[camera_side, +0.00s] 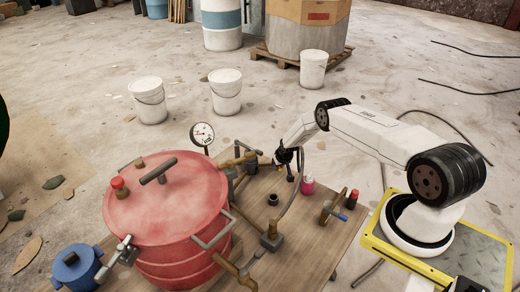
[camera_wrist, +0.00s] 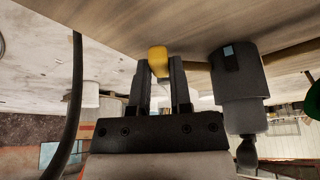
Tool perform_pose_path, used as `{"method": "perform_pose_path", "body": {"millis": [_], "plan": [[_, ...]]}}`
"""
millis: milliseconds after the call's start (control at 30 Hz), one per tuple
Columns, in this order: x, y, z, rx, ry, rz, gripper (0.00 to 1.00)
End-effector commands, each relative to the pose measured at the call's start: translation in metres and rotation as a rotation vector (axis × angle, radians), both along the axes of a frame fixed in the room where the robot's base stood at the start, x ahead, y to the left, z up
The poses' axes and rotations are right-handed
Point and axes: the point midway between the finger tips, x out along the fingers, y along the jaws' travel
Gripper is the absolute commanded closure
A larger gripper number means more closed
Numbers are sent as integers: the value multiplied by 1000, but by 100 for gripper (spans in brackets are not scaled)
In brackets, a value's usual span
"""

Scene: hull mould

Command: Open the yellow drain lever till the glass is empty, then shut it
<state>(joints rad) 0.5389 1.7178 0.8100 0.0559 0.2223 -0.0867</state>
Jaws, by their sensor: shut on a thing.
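In the wrist view my gripper (camera_wrist: 160,66) is shut on the yellow drain lever (camera_wrist: 158,60), whose rounded end shows between the fingertips. A dark grey cylinder (camera_wrist: 238,88) stands just right of the fingers, with a small pale blue window (camera_wrist: 229,51) that may be the glass; I cannot tell its level. In the side view my gripper (camera_side: 284,164) is low over the far part of the table, right of the red pot. The lever is too small there to tell its angle.
The red lidded pot (camera_side: 166,205) fills the table's left, with a gauge (camera_side: 203,134) behind it. A dark hose (camera_side: 298,185) arches close to my gripper.

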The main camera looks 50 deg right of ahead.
Motion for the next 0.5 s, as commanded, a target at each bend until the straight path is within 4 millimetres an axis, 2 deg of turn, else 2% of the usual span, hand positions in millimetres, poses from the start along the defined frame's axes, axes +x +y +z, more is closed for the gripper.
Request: {"method": "perform_pose_path", "body": {"millis": [500], "plan": [[6,7,1,-1,-4,-170,100]]}}
